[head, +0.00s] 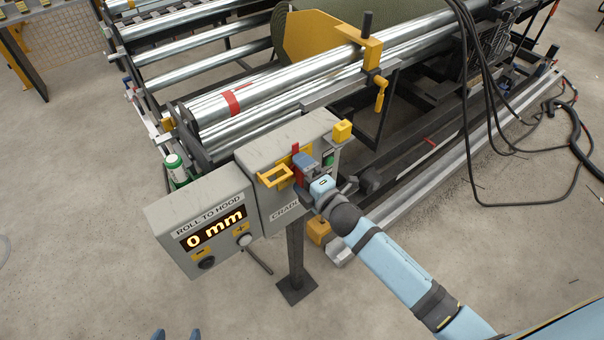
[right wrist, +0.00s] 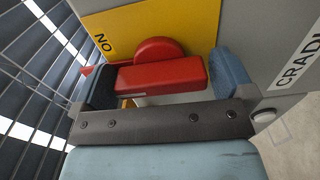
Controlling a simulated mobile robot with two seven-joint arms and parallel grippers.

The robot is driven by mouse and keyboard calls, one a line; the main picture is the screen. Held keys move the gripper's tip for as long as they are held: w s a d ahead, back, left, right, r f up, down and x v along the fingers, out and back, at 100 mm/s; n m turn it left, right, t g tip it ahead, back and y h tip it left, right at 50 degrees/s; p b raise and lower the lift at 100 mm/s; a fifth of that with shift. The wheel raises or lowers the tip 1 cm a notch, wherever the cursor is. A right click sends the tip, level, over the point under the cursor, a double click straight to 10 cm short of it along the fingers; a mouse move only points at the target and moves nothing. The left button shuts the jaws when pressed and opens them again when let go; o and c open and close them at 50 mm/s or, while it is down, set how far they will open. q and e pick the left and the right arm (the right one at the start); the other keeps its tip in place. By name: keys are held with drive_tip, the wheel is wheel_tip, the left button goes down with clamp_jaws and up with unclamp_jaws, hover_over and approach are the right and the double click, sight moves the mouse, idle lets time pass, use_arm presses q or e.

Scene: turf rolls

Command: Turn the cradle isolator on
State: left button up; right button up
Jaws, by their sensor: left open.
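The cradle isolator is a red handle with a round red hub (right wrist: 160,75) on a yellow plate, seen in the right wrist view. In the head view the yellow plate and a bit of red (head: 295,148) show on the grey cradle box (head: 272,210), partly hidden by my gripper. My right gripper (head: 306,168) is at the handle. In the right wrist view its two fingers (right wrist: 165,85) stand at either end of the red bar; whether they press on it is unclear. My left gripper (head: 176,336) shows only two blue open fingertips at the bottom edge, far from the box.
Left of the cradle box is a "ROLL TO HOOD" box (head: 203,225) reading 0 mm. A yellow bracket (head: 273,177) and yellow block (head: 342,130) jut from the cradle box. Steel rollers (head: 260,95) lie behind. Black cables (head: 475,120) hang at right. Front floor is clear.

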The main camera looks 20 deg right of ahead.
drive_tip(key=b+v, duration=0.3)
drive_tip(key=v, duration=1)
drive_tip(key=shift+s, duration=0.4)
drive_tip(key=shift+d, duration=0.1)
drive_tip(key=s+a+f+m+g+h, duration=0.1)
drive_tip(key=s+f+m+g+h, duration=0.2)
drive_tip(key=s+f+m, duration=0.9)
wheel_tip(320, 180, down, 3)
drive_tip(key=m+g+p, duration=0.1)
drive_tip(key=m+g, duration=0.2)
drive_tip(key=m, duration=0.3)
drive_tip(key=shift+s+r+m, duration=0.15)
drive_tip(key=shift+s+m, duration=0.05)
drive_tip(key=shift+m, duration=0.2)
